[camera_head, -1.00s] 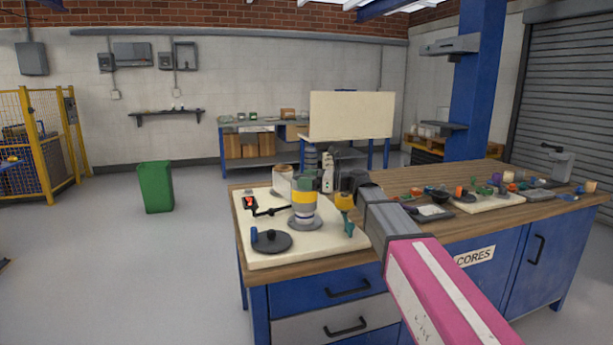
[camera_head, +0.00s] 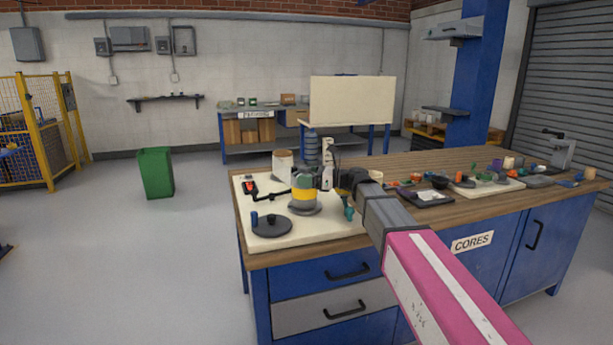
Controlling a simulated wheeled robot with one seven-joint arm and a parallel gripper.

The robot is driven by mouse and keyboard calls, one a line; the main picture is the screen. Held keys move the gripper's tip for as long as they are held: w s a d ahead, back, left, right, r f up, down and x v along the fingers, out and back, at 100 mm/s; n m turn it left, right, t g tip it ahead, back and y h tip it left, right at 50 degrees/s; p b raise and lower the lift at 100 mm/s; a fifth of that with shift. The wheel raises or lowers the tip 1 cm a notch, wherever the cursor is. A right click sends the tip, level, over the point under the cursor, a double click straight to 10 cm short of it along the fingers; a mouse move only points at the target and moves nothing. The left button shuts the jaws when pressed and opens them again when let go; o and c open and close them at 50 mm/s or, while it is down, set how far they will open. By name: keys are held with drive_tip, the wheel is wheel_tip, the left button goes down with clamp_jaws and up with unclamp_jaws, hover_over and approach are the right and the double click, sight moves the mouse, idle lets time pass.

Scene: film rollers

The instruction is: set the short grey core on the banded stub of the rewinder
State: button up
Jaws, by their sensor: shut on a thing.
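The rewinder's stub (camera_head: 303,194) stands upright on a round grey foot on the cream board, with a yellow band around it. My gripper (camera_head: 318,179) is dark and small in view, reaching in from the right at the height of the stub's top. It is shut on what appears to be the short grey core (camera_head: 304,180), a grey-green piece directly above the yellow band. I cannot tell whether the core touches the stub, sits around it or is just above it. The fingertips are too small to make out clearly.
The cream board (camera_head: 290,243) also bears a dark disc (camera_head: 271,226) with a blue peg, a black-and-red tool (camera_head: 250,185) and a pale roll (camera_head: 283,164). A teal-handled item (camera_head: 348,211) lies close under my wrist. Trays and small parts fill the bench's right side.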

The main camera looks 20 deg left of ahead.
drive_tip(key=o, duration=1.1)
drive_tip(key=shift+c, duration=0.2)
drive_tip(key=w+d, duration=0.1)
drive_tip(key=d, duration=0.9)
drive_tip(key=shift+d, duration=0.4)
